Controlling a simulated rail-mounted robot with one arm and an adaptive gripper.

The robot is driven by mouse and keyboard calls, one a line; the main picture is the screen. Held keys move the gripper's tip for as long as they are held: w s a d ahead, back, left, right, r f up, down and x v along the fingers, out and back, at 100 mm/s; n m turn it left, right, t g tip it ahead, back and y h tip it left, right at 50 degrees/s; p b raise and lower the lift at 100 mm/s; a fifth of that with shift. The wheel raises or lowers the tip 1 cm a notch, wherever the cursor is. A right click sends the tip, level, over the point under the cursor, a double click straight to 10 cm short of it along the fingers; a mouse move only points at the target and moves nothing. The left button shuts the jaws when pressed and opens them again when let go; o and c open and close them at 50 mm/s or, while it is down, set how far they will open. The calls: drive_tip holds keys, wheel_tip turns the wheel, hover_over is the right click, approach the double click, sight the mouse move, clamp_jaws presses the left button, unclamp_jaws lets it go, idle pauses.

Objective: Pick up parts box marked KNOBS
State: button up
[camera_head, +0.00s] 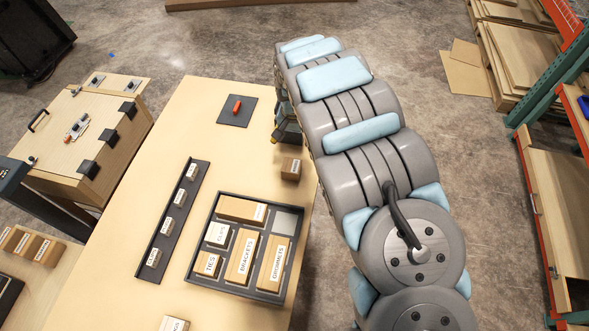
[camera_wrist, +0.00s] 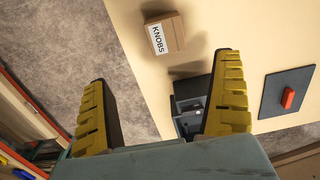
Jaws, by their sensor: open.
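The parts box marked KNOBS (camera_wrist: 166,36) is a small brown cardboard box with a white label, lying on the light wooden table near the top of the wrist view. In the head view the small box (camera_head: 291,168) stands alone near the table's right edge, behind the tray. My gripper (camera_wrist: 163,72) has two yellow-and-black fingers spread apart with nothing between them. The box lies beyond the fingertips, apart from them. In the head view my gripper (camera_head: 286,127) is partly hidden by my arm and is just behind the box.
A dark divided tray (camera_head: 203,286) holds several labelled boxes and has a bare grey compartment at its back right. A narrow black rack (camera_head: 178,213) with small boxes lies left of it. A dark pad (camera_head: 229,119) with a red piece (camera_head: 237,105) lies at the table's back.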

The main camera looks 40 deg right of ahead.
drive_tip(key=b, duration=0.4)
hover_over(291, 165)
drive_tip(key=s, duration=0.1)
wheel_tip(291, 165, down, 8)
drive_tip(key=shift+s+r, duration=0.15)
drive_tip(key=shift+r, duration=0.1)
drive_tip(key=shift+f, duration=2.1)
drive_tip(key=shift+w+f+b, duration=0.15)
drive_tip(key=shift+w+f, duration=0.15)
drive_tip(key=shift+f, duration=0.45)
drive_tip(key=shift+w+f+b, duration=0.15)
drive_tip(key=shift+w+f, duration=0.1)
drive_tip(key=shift+f, duration=1.6)
drive_tip(key=c, duration=1.3)
